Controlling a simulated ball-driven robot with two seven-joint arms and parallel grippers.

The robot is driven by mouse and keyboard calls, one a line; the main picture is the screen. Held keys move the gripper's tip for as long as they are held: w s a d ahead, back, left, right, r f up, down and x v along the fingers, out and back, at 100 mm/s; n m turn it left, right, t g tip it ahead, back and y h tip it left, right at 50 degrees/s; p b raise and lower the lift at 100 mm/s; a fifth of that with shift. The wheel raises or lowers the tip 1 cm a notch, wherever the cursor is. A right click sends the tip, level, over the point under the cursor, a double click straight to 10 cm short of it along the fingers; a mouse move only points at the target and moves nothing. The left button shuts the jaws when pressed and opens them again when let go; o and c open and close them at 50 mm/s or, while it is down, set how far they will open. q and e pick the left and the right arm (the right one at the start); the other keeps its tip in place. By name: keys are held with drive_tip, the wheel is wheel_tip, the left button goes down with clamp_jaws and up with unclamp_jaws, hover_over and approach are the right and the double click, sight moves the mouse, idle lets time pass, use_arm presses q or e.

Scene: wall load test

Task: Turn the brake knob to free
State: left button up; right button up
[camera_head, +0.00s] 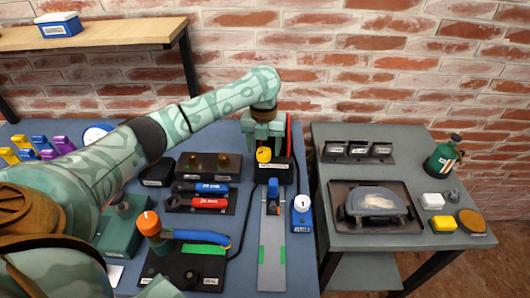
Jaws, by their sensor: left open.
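A yellow round knob (263,155) sits on a dark box (272,171) with a white label at the back of the blue table. The label is too small to read, so I cannot confirm that this is the brake knob. My left gripper (264,144) comes down from above, with its open fingers at or just behind the yellow knob. I cannot tell whether they touch it. An orange knob (149,222) stands on a black base at the front left, apart from the gripper. My right gripper is not in view.
Red and blue tools (203,203) lie in a dark holder left of the knob. A metal rail (272,245) with a blue slider and a blue gauge (302,213) are in front. A grey side table (400,232) holds a tray and bottle. A brick wall stands behind.

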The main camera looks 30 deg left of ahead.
use_arm(q)
drive_tip(key=shift+f, duration=0.45)
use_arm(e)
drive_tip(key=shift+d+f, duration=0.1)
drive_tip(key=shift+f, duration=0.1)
